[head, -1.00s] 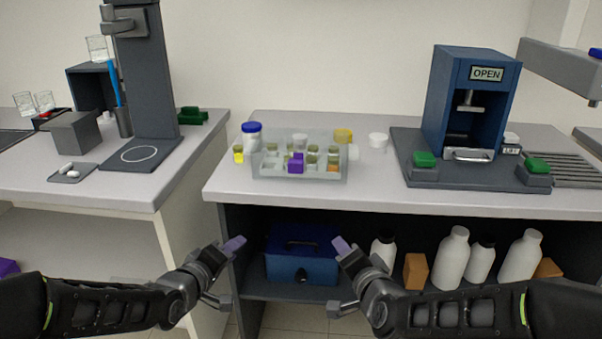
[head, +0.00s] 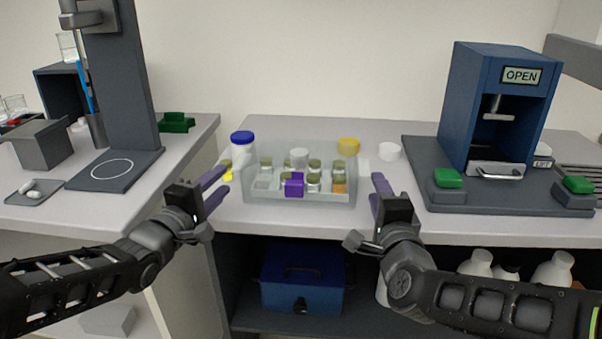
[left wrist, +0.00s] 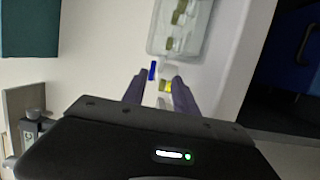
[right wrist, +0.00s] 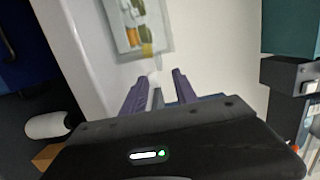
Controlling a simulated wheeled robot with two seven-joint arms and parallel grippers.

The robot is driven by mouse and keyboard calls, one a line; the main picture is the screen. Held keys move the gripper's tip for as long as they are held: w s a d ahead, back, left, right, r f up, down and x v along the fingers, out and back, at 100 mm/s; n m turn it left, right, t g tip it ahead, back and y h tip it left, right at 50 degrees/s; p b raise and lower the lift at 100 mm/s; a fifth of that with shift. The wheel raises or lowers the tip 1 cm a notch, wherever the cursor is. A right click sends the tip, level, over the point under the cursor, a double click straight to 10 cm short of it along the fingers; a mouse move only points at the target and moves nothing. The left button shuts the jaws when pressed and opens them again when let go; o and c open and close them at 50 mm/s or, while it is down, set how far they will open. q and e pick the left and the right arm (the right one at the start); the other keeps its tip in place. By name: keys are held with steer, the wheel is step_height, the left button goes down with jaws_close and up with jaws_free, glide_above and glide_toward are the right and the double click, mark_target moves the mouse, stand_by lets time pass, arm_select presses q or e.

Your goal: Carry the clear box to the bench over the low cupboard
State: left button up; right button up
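The clear box (head: 300,192) sits on the bench (head: 330,218) over the open low cupboard (head: 340,262). It holds several small jars, some with olive lids, a purple block (head: 294,185) and an orange piece. Part of the box shows in the left wrist view (left wrist: 178,45) and in the right wrist view (right wrist: 138,48). My left gripper (head: 221,187) is to the left of the box, open and empty. My right gripper (head: 376,192) is just right of the box, open and empty. Neither visibly grips the box.
A blue-lidded white jar (head: 242,147) and a yellow item stand at the box's left. A blue press (head: 497,105) reading OPEN stands right. A blue toolbox (head: 301,279) is in the cupboard.

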mark_target(232, 171)
arm_select(q)
steer(key=shift+s, duration=0.1)
arm_select(e)
steer(key=shift+s, duration=0.1)
